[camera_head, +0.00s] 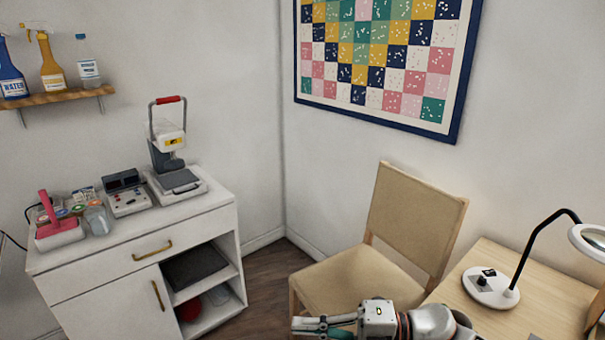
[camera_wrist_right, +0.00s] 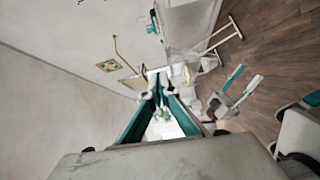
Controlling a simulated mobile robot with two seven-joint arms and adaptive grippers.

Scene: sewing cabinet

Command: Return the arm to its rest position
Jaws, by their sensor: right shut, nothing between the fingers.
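My right gripper (camera_head: 303,325) is at the bottom of the head view, in front of the tan chair, with its fingers pointing left. Its arm comes in from the lower right, and the lower part is cut off by the picture edge. In the right wrist view the teal-lined fingers (camera_wrist_right: 160,82) come together at their tips. The gripper is shut and holds nothing. My left gripper does not show in the head view.
A tan chair (camera_head: 418,217) stands close beyond the right gripper. A wooden table (camera_head: 535,318) with a magnifier lamp (camera_head: 492,288) is at the right. The white cabinet (camera_head: 98,312) at the left carries several items. Floor (camera_head: 265,285) shows between cabinet and chair.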

